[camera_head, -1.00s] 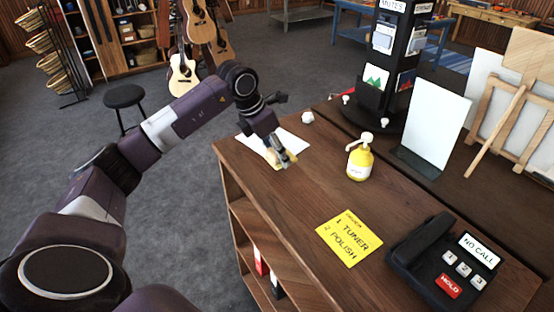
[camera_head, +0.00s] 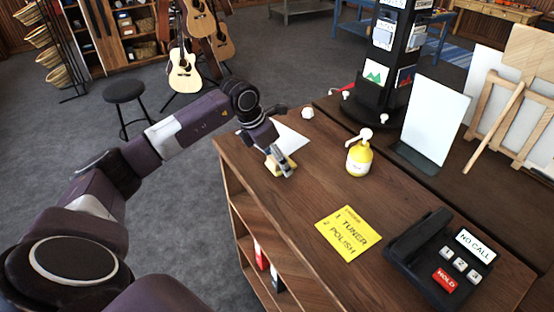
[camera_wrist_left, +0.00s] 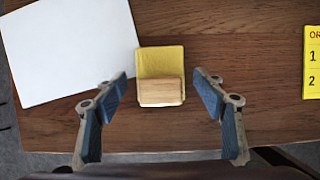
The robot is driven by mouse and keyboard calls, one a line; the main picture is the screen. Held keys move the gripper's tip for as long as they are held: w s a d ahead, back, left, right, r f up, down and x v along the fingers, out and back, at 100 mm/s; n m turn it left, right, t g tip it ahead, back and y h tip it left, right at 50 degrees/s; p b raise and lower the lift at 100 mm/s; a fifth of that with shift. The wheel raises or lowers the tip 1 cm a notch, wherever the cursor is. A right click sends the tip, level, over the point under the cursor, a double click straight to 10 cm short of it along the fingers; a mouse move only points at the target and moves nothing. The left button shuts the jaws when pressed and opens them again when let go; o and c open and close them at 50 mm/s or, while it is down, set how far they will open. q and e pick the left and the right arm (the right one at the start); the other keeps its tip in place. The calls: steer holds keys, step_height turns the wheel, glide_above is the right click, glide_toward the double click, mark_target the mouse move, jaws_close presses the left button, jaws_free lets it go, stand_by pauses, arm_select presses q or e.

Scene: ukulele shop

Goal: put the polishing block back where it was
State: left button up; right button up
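The polishing block (camera_wrist_left: 161,92) has a pale wooden part and a yellow pad (camera_wrist_left: 160,61). In the left wrist view it lies on the brown counter beside the white sheet's right edge. My left gripper (camera_wrist_left: 165,90) is open, with one finger on each side of the block and a visible gap to both. In the head view my left gripper (camera_head: 282,168) is low over the counter's left end and partly covers the block (camera_head: 291,162). My right gripper is not in view.
The white sheet (camera_head: 290,138) lies behind my gripper. A yellow pump bottle (camera_head: 359,160), a yellow order note (camera_head: 348,232) and a black phone (camera_head: 440,260) stand or lie further right. A small white object (camera_head: 307,112) is near the back edge. Bare counter lies between the gripper and the note.

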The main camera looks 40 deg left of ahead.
arm_select(q)
steer(key=shift+r, duration=0.1)
steer(key=b+v, duration=0.3)
steer(key=v, duration=0.9)
steer(key=shift+s, duration=0.2)
